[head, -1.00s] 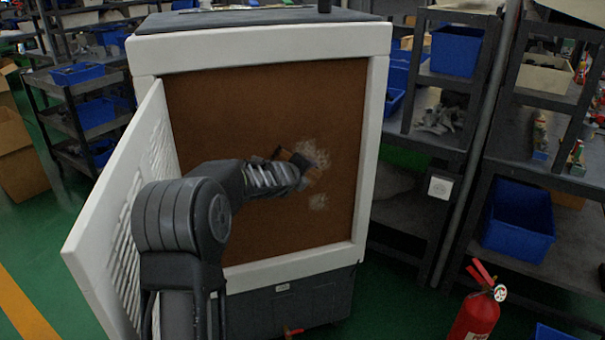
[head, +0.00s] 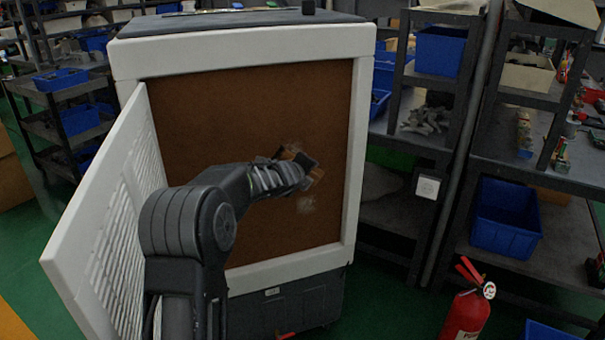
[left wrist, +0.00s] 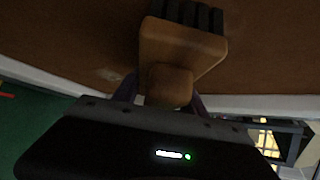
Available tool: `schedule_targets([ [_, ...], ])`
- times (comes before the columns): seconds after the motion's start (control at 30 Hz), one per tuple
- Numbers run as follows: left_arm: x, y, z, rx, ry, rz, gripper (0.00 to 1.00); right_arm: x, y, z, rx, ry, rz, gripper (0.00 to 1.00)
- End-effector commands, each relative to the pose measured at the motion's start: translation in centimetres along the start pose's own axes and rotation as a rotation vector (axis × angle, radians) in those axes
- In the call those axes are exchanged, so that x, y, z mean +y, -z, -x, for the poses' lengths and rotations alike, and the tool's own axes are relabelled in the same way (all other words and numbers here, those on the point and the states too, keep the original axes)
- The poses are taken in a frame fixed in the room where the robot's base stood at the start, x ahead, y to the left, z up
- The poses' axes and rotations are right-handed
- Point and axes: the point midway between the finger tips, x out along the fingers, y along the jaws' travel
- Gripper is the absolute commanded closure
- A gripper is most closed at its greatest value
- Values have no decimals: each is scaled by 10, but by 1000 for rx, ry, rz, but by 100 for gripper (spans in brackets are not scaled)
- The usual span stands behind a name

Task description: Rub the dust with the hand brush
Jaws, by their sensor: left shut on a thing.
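My left gripper (head: 290,172) is at the brown panel (head: 205,115) of the white-framed cabinet. It is shut on the wooden handle of the hand brush (left wrist: 180,48), which points away from the gripper in the left wrist view, dark bristles at the top. In the head view the brush is partly hidden by the gripper. A pale dust patch (head: 306,205) is on the panel just below the brush. Faint traces of dust show around the brush head. A pale spot (left wrist: 112,74) shows left of the brush in the left wrist view. My right gripper is out of view.
The white louvred door (head: 95,215) stands open to the left of my arm. A red fire extinguisher (head: 466,312) stands on the floor at the lower right. Shelves with blue bins (head: 506,217) stand to the right and behind.

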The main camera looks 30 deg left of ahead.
Motion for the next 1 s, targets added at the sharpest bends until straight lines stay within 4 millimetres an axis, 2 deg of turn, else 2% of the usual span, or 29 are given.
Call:
schedule_targets([
  [0.2,-14,12,-10,0,3,-1,100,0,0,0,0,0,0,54],
  [0.73,-20,17,-14,1,2,0,100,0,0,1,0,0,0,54],
  [1.0,-35,27,-27,2,3,0,100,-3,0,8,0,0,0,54],
])
